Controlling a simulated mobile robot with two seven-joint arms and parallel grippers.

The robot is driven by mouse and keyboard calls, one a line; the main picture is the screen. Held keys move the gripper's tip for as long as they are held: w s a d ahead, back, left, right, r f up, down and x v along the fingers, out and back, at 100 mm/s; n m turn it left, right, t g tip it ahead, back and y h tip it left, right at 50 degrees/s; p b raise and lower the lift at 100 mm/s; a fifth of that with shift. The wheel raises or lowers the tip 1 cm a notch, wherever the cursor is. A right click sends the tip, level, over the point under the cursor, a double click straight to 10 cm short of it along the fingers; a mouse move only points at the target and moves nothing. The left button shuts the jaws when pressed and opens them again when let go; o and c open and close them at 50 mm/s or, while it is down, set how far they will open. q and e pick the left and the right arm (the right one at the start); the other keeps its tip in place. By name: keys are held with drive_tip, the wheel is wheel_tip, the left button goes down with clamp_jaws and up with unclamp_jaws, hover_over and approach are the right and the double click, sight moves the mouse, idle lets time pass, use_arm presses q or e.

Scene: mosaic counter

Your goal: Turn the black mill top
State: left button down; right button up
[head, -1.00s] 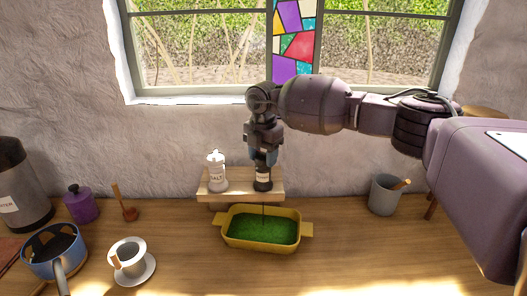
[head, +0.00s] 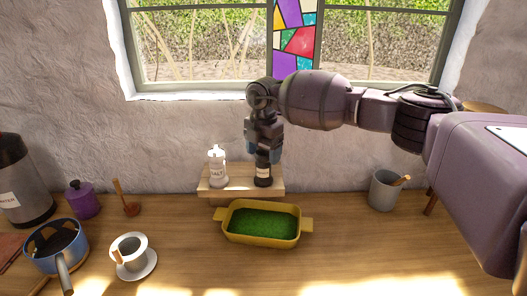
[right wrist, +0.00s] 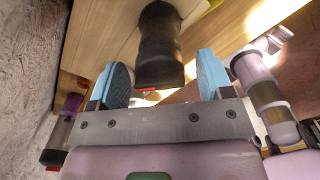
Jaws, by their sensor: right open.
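The black mill (head: 263,177) stands upright on a small wooden shelf (head: 212,193), with a pale label on its body. My right gripper (head: 264,152) hangs over it from above, its fingers about the mill top. In the right wrist view the dark mill (right wrist: 160,45) lies between the two blue finger pads of the right gripper (right wrist: 163,82), with a gap on each side. The gripper is open there. A small red mark shows at the mill's end. My left gripper is not in view.
A white salt mill (head: 217,168) stands on the shelf, close left of the black mill. A yellow dish (head: 235,236) with green contents sits in front. A grey cup (head: 384,190) is at right; a blue pot (head: 52,262) and white cup (head: 131,272) are at left.

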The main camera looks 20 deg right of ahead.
sight(264, 149)
wheel_tip(264, 149, up, 10)
drive_tip(key=shift+f+b, duration=0.2)
drive_tip(key=shift+b, duration=0.3)
drive_tip(key=shift+r, duration=0.65)
